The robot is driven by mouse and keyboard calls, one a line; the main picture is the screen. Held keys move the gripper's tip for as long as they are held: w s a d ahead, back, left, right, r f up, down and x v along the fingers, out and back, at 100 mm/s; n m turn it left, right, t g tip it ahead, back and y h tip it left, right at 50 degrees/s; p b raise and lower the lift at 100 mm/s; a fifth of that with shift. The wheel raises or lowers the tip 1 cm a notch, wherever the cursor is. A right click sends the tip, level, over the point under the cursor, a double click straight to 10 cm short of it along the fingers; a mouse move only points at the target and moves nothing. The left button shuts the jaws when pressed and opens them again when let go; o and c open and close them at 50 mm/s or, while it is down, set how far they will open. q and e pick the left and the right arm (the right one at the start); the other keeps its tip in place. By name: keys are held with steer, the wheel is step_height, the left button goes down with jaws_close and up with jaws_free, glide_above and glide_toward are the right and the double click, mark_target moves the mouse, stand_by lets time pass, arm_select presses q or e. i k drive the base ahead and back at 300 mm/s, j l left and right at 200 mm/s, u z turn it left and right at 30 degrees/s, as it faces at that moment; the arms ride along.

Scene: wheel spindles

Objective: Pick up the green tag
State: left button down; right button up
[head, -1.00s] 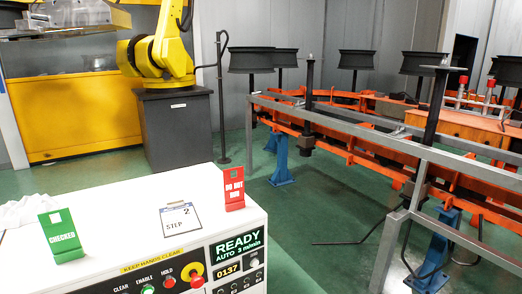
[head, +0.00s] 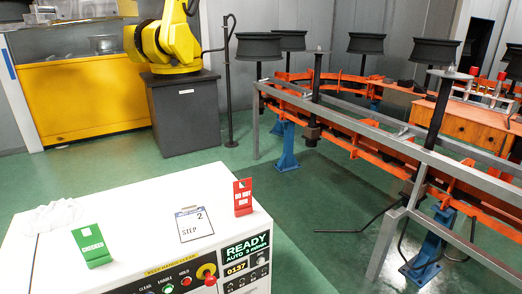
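The green tag (head: 92,246) is a bent stand-up sign with white lettering that reads "CHECKED". It stands on the white top of the control cabinet (head: 140,222), toward its front left, in the head view. A red "DO NOT RUN" tag (head: 242,197) stands at the right edge of the same top. A clipboard (head: 194,224) with a sheet marked "2 STEP" lies between the two tags. Neither of my grippers shows in the head view.
A crumpled white cloth (head: 57,214) lies at the cabinet's left. Buttons and a yellow-ringed red knob (head: 206,272) are on its front panel. A grey railing (head: 385,145) and orange conveyor with wheels stand at right. A yellow robot (head: 168,40) stands behind on a dark pedestal.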

mark_target(94, 248)
steer(key=u, duration=1.3)
steer(key=i+l, duration=0.1)
steer(key=l, duration=0.25)
steer(key=i+l, duration=0.1)
steer(key=l, duration=0.25)
steer(key=i+l+u, duration=0.1)
steer(key=l+u, duration=0.25)
steer(key=l, duration=0.15)
steer(key=i+l+u, duration=0.1)
steer(key=l+u, duration=0.25)
steer(key=l, duration=0.1)
